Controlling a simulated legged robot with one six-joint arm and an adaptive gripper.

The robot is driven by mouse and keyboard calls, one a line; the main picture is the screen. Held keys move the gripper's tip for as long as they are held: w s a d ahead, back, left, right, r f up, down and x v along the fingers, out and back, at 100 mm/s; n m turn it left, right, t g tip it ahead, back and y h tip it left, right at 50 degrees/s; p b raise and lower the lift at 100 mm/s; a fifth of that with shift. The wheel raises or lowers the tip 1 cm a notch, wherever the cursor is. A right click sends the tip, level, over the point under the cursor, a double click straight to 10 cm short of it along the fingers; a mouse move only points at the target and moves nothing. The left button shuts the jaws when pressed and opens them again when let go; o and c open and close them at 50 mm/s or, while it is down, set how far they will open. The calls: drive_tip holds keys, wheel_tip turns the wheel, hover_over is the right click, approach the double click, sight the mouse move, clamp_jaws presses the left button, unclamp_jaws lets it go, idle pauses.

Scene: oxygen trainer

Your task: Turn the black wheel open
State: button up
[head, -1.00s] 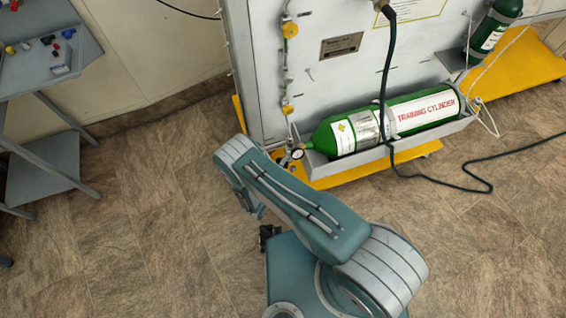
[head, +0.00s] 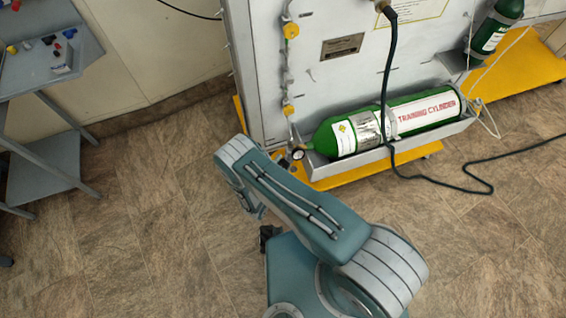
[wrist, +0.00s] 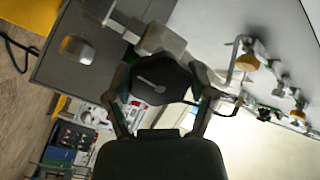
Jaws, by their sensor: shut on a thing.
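In the wrist view, the black wheel (wrist: 158,84), a dark many-sided disc with a pale mark on its face, sits between the two fingers of my gripper (wrist: 162,98). The fingers press on its left and right edges.
A grey panel (head: 340,75) with yellow knobs stands behind the cylinder. A black hose (head: 386,90) hangs in front of it and runs over the floor to the right. A grey shelf stand (head: 45,165) is at the left. The floor between is clear.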

drive_tip(key=shift+a+f+n, duration=0.1)
drive_tip(key=shift+n, duration=0.6)
drive_tip(key=shift+s, duration=0.1)
drive_tip(key=o, duration=1.1)
drive_tip(key=shift+c, duration=0.2)
drive_tip(key=v, duration=1.2)
